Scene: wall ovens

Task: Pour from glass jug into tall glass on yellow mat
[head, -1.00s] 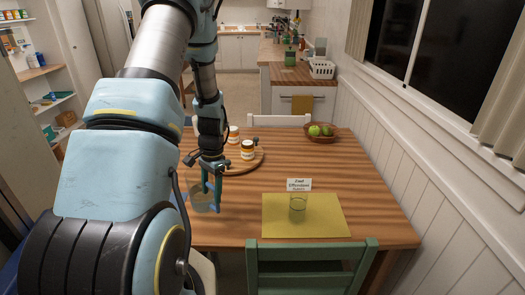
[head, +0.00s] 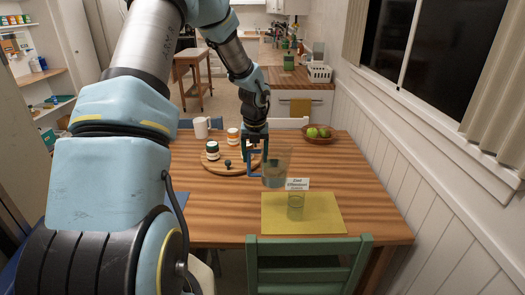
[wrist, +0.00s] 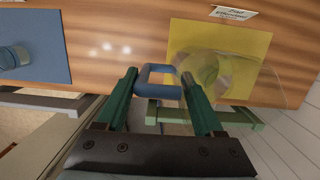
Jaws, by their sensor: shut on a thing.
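The clear glass jug (head: 278,168) has a blue handle and some bluish liquid low inside. My gripper (head: 254,153) is shut on the handle, which shows between the green fingers in the wrist view (wrist: 158,82). The jug hangs above the table, roughly upright, just behind and left of the tall glass. The tall glass (head: 296,207) stands upright on the yellow mat (head: 325,215). In the wrist view the jug's clear body (wrist: 238,75) overlaps the yellow mat (wrist: 185,32), so the glass's outline is hard to separate there.
A small white sign (head: 297,184) stands behind the glass. A round wooden board (head: 238,169) with jars lies left of the jug. A fruit bowl (head: 318,134) is at the back right. A blue mat (wrist: 40,35) holds another glass. A green chair (head: 308,262) stands in front.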

